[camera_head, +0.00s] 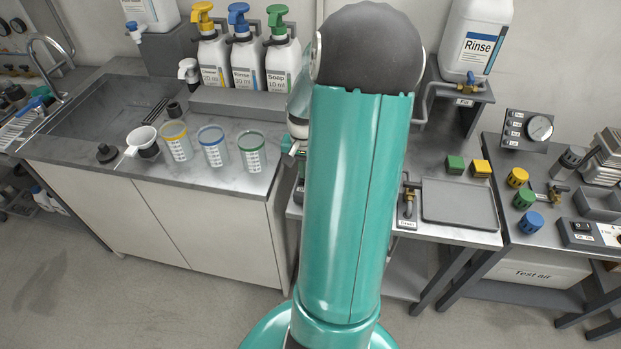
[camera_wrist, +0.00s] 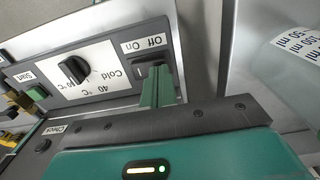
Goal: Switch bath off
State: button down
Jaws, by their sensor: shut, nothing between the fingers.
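The bath's control panel (camera_wrist: 97,66) shows in the wrist view, tilted in the picture. Its black rocker switch (camera_wrist: 141,71) sits below the label "Off On" and shows an "I" mark. My gripper (camera_wrist: 158,73) is shut and empty. Its green fingertips are at the right part of the switch and cover some of it. I cannot tell whether they touch it or which way the rocker is tipped. In the camera_head view my arm hides most of the bath, the switch and my gripper.
A temperature knob (camera_wrist: 74,69) marked "Cold" and "40 °C" and a green button (camera_wrist: 37,93) labelled "Start" are left of the switch. A clear measuring cup (camera_wrist: 290,65) stands at the right. Soap bottles (camera_head: 243,62) and cups (camera_head: 213,146) stand on the left counter.

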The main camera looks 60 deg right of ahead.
jog(key=shift+f, duration=0.3)
jog(key=shift+r, duration=3.55)
